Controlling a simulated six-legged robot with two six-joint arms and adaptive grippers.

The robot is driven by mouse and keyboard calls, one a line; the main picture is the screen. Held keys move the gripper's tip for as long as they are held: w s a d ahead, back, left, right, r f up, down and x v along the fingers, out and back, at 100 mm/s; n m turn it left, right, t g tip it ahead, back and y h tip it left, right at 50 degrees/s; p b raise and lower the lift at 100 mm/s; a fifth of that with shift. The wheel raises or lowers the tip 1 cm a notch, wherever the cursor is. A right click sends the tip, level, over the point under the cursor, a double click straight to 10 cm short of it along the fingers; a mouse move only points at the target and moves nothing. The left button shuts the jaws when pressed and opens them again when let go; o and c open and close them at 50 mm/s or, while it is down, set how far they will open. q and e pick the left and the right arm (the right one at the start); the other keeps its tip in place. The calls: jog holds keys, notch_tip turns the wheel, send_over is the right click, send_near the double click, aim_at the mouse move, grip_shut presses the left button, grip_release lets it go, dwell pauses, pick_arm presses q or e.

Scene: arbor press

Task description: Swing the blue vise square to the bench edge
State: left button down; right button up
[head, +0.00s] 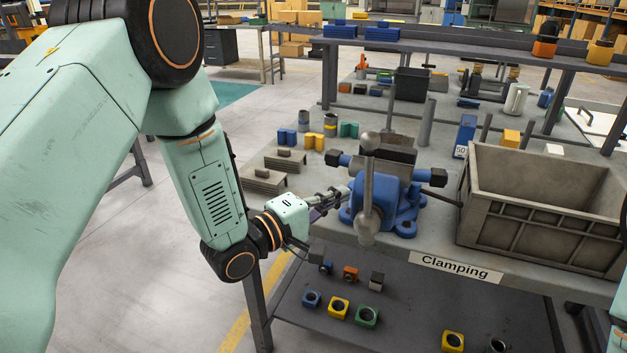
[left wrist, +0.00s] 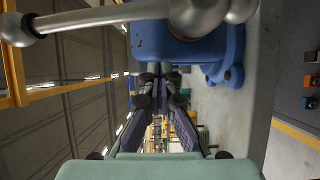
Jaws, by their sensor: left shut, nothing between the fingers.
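The blue vise (head: 384,207) stands on the bench near its front edge, above the "Clamping" label. Its dark jaws (head: 388,154) lie across the top, running roughly along the bench edge; I cannot tell a small angle. Its grey handle bar (head: 369,180) stands nearly upright in front, with ball ends. My left gripper (head: 342,193) is shut and empty at the vise's left side. In the left wrist view its fingertips (left wrist: 160,72) are right by the blue vise body (left wrist: 180,45); whether they touch is unclear. The handle bar (left wrist: 120,17) crosses the top there. My right gripper is not in view.
A grey crate (head: 540,207) stands right of the vise, a dark rod between them. Grey plates (head: 262,180) and coloured blocks (head: 314,141) lie behind left. A lower shelf (head: 400,305) holds several coloured blocks. Free floor lies left of the bench.

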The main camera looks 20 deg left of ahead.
pick_arm(q)
jog(key=shift+s+d, duration=0.15)
jog(key=shift+d, duration=0.15)
jog(key=shift+a, duration=0.25)
